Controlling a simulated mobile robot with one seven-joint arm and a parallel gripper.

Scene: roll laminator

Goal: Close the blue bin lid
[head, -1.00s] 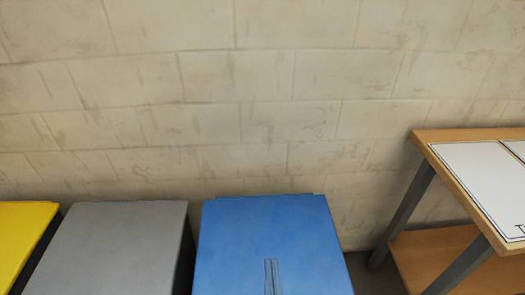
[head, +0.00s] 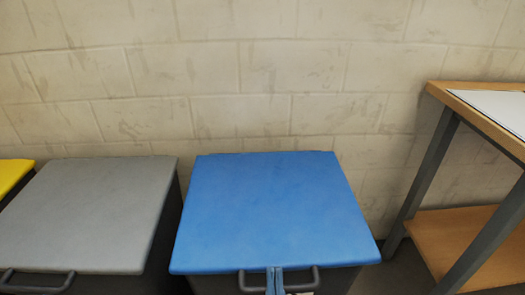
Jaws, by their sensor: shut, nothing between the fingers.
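The blue lid (head: 270,210) lies flat over its dark bin in the middle of the head view, level like the grey lid beside it. I see no gap under its front edge. A dark handle (head: 248,285) shows on the bin's front, just below that edge. My gripper (head: 275,271) is at the bottom of the view, at the lid's front edge and in front of the handle. Its two narrow fingers are together, with nothing between them, and look bluish. I cannot tell whether they touch the lid or handle.
A grey-lidded bin (head: 85,215) stands close on the left, with a yellow-lidded one (head: 12,172) beyond it. A wooden table with grey legs (head: 430,170) and a lower shelf (head: 460,240) stands on the right. A block wall (head: 270,70) is close behind.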

